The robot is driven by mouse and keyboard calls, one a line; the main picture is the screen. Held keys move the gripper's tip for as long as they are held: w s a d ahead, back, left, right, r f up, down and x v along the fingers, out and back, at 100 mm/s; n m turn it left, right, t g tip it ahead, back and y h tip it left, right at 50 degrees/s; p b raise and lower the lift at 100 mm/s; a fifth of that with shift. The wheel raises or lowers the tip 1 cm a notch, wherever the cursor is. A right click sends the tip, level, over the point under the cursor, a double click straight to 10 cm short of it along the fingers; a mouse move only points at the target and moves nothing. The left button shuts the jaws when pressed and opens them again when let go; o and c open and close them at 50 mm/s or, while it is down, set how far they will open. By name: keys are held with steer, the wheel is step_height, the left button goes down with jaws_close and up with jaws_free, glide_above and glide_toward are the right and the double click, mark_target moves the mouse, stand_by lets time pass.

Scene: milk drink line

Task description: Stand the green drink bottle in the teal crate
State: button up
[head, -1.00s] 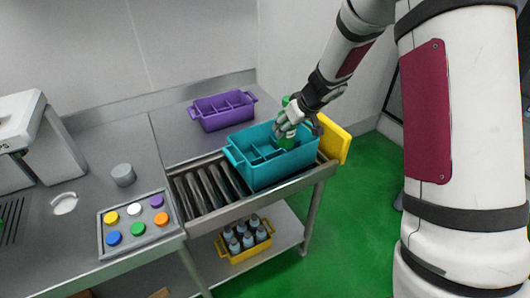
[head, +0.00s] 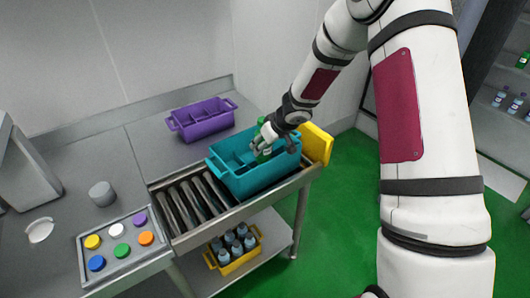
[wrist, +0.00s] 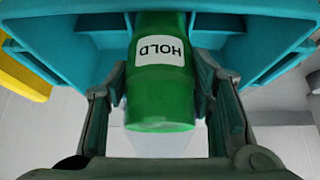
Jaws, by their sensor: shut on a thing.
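The green drink bottle (head: 264,153) is in my gripper (head: 268,140), at the right half of the teal crate (head: 258,181). In the wrist view the bottle (wrist: 160,95) sits between both fingers, with a white label reading HOLD upside down. The crate's teal walls (wrist: 262,62) show behind and on both sides of it. The bottle's far end is hidden, and I cannot tell whether it touches the crate floor. The crate has dividers and stands on the roller section of the counter.
A purple crate (head: 203,120) stands behind on the counter. A yellow panel (head: 317,146) is at the teal crate's right. Rollers (head: 186,208) lie bare at its left, beside a tray of coloured caps (head: 112,262). A yellow crate of bottles (head: 247,261) is on the lower shelf.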

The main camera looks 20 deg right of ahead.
mark_target(265, 155)
steer(key=shift+s+a+f+p, duration=0.1)
steer(key=shift+f+p, duration=0.65)
steer(key=shift+f, duration=1.15)
steer(key=shift+f, duration=0.6)
steer(key=o, duration=1.5)
